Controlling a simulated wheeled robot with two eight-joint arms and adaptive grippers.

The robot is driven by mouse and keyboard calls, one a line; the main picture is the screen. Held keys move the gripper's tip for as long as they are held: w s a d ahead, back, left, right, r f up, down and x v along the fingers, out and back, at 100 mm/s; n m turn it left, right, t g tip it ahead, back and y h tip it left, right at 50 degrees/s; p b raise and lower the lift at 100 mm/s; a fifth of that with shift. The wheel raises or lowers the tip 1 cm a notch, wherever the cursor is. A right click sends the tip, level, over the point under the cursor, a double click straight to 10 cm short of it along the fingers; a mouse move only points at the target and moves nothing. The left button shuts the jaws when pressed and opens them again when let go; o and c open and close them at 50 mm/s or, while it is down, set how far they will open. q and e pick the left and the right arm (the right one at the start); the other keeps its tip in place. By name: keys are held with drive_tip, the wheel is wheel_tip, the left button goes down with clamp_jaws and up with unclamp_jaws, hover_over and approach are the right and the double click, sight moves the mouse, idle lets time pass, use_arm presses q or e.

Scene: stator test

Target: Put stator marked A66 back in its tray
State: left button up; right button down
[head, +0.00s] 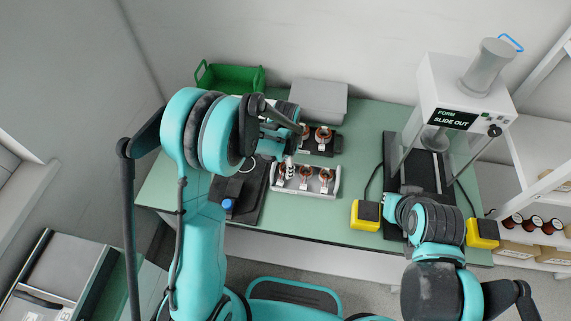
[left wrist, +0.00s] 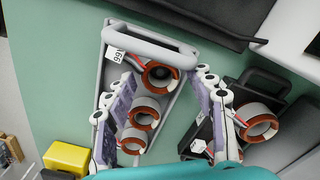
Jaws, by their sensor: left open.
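My left gripper (head: 290,160) is over the near grey tray (head: 304,194), its tip beside the tray's left end. In the left wrist view its two fingers (left wrist: 167,85) are spread apart with nothing gripped. Between and below them lies the grey tray (left wrist: 150,40), holding three copper-wound stators in a row, one of them (left wrist: 160,76) near the handle. A white label (left wrist: 117,54) by that handle shows rotated digits like 66 or 99. A black tray (left wrist: 262,80) with a stator (left wrist: 258,122) lies to the right. I cannot read A66 on any stator.
A green bin (head: 230,79) and grey box (head: 318,99) stand at the back. Green tabletop (head: 365,130) is bare between the trays and the stand.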

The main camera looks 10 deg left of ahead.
use_arm(q)
drive_tip(key=shift+r+p, duration=1.5)
drive_tip(key=shift+r, duration=0.95)
drive_tip(key=o, duration=0.5)
drive_tip(key=shift+o, duration=0.2)
wheel_tip(320, 180, up, 12)
